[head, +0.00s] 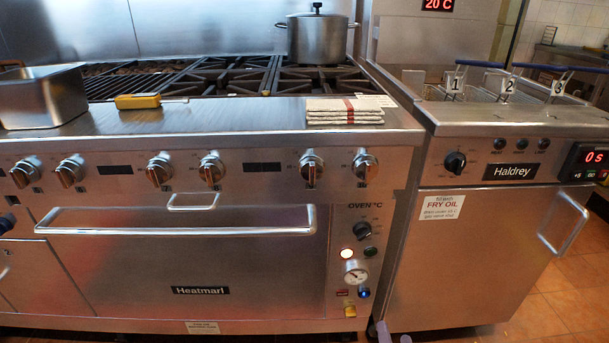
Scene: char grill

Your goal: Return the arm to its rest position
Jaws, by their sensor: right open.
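Only the two pale purple fingertips of my right gripper (394,335) show, at the bottom edge, in front of the gap between the range and the fryer. They are apart, with nothing visible between them. The rest of that gripper and its arm are out of the picture. My left gripper is not in view.
The steel range (260,270) fills the left and middle. On it are a metal pan (40,100), a yellow thermometer (138,101), folded cloths (345,112) and a lidded pot (318,40). The fryer (470,260) stands right, its door handle (565,222) projecting. Tiled floor (560,310) is clear at lower right.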

